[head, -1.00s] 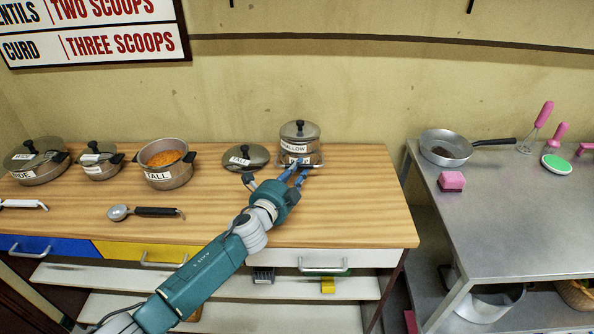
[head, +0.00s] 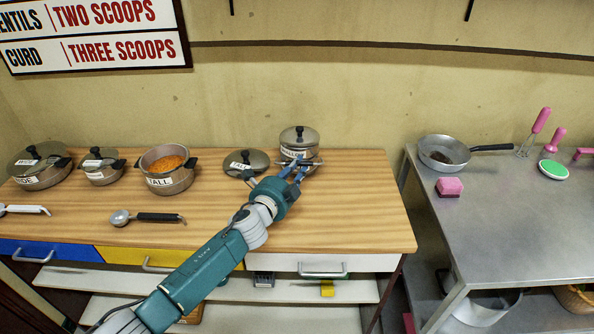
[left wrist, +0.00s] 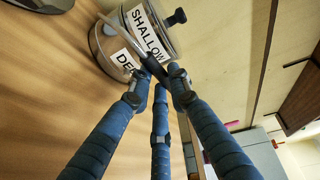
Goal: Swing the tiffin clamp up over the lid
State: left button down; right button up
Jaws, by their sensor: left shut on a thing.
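The steel tiffin (head: 297,136) stands upright at the back right of the wooden counter, its lid with a dark knob on top. In the left wrist view the tiffin (left wrist: 124,38) shows two tiers labelled SHALLOW and DEEP. The fingers hide part of the lower tier. My right gripper is not in view.
A loose TALL lid (head: 246,161) lies just left of my gripper. A TALL pot of orange food (head: 168,181), other lidded pots and a ladle (head: 147,217) stand further left. A steel table (head: 500,215) with a pan (head: 443,153) is at right.

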pick_arm(q)
jog(key=r, duration=0.1)
jog(key=w+r+p, duration=0.1)
jog(key=r, duration=0.1)
jog(key=shift+w, duration=0.25)
jog(key=shift+w+r+p, duration=0.6)
jog(key=shift+w+r, duration=0.3)
jog(key=shift+w, duration=0.05)
